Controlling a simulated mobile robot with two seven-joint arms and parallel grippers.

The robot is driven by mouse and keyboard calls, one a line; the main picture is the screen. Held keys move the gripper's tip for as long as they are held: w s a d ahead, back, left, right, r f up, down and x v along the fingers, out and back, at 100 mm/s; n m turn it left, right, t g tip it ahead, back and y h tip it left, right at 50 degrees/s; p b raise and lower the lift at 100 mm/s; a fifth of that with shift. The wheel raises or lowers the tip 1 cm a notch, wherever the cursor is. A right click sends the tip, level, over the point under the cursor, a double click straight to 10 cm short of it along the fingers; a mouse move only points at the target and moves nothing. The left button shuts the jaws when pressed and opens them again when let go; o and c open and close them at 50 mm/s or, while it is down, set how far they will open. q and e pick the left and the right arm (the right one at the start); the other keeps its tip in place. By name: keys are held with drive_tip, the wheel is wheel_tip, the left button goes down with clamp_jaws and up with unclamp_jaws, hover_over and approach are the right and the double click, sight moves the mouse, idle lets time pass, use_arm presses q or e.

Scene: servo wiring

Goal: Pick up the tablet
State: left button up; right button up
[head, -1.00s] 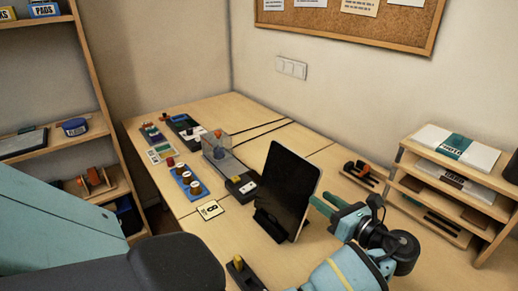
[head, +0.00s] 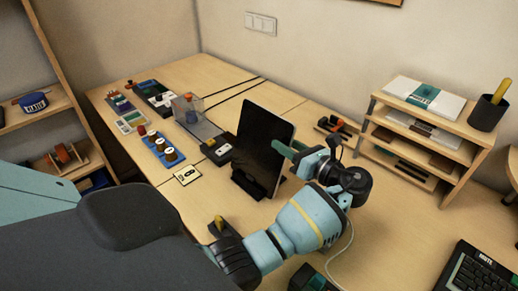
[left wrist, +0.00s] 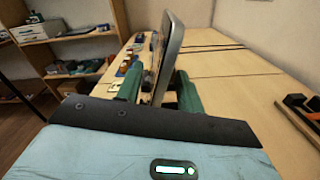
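The black tablet (head: 262,150) stands upright, leaning back a little, in a dark stand (head: 247,184) on the wooden desk. My left gripper (head: 292,148) is at the tablet's right edge in the head view. In the left wrist view the tablet (left wrist: 168,50) shows edge-on between the two green fingers of the left gripper (left wrist: 158,72). The fingers are apart, one on each side of the tablet, with a gap visible on the left side. Part of the far finger is hidden in the head view. My right gripper is not in view.
Blue and dark modules and a clear box (head: 187,108) lie left of the tablet. A wooden paper shelf (head: 420,130) stands at the right, with a pen cup (head: 488,112) on top. A small rack (head: 335,126) sits behind the gripper. A keyboard (head: 478,272) lies at lower right.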

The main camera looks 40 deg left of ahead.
sight(277, 137)
use_arm(q)
drive_tip(key=a, duration=0.4)
drive_tip(key=shift+w+r, duration=0.15)
drive_tip(key=shift+w, duration=0.15)
clamp_jaws()
idle(1.1)
